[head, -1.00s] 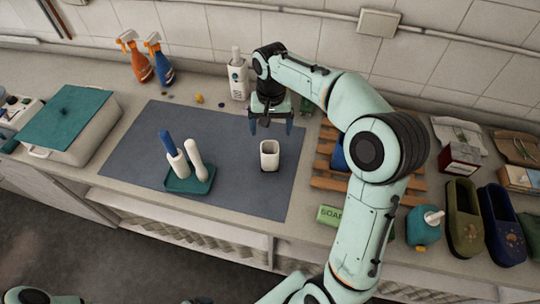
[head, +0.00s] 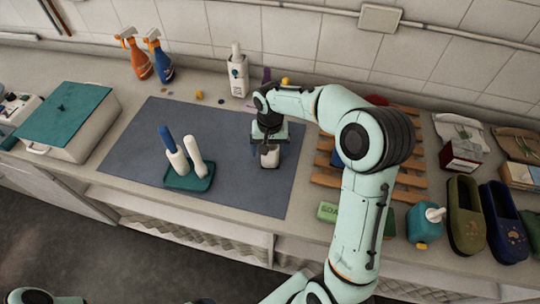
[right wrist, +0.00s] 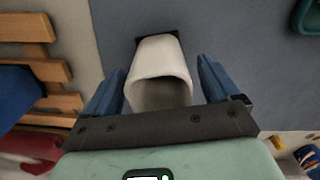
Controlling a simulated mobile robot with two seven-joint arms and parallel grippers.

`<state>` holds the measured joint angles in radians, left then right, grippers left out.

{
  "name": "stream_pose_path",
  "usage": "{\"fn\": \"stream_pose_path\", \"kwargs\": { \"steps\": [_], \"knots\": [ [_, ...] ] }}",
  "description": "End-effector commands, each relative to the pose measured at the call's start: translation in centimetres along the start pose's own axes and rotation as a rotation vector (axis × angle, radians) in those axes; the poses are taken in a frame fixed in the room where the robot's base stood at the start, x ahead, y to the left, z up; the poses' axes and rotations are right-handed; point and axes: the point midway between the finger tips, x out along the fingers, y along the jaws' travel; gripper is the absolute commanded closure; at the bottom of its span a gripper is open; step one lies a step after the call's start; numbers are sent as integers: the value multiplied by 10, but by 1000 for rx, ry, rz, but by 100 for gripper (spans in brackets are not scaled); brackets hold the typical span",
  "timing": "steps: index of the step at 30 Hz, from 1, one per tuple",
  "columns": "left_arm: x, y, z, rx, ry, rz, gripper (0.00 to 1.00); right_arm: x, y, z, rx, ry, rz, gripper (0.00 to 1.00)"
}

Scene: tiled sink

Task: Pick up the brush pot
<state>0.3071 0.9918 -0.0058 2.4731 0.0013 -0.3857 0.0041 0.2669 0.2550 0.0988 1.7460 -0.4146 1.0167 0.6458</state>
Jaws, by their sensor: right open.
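The brush pot, a white open-topped cup (head: 270,158), stands on the grey mat (head: 232,190), partly hidden by my right gripper in the head view. In the right wrist view the white pot (right wrist: 159,75) lies between the two blue fingers, with a dark base at its far end and its open mouth toward the gripper. My right gripper (head: 268,150) is open around the pot from above, with a gap on each side. It also shows in the right wrist view (right wrist: 160,95). My left gripper is not in view.
A teal tray (head: 189,183) with brushes in white holders stands left of the pot. A wooden slatted rack (head: 410,180) is close on the right, with a green soap box (head: 328,211) before it. A white bottle (head: 237,75) stands behind. The mat's front right is clear.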

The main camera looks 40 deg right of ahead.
Motion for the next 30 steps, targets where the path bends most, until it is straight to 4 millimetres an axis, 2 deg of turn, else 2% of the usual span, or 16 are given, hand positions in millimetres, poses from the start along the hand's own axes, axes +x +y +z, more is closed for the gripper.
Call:
{"fn": "stream_pose_path", "kwargs": {
  "steps": [2,8,20,26,30],
  "knots": [
    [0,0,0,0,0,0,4,0,0,0,0,0,0,11],
    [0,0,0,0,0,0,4,-1,0,0,0,1,0,72],
    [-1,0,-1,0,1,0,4,-7,0,-1,1,4,-2,72],
    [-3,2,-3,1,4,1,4,-31,-1,-1,1,5,-3,72],
    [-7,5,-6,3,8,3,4,-62,-1,-2,0,8,-5,72]
  ]
}}
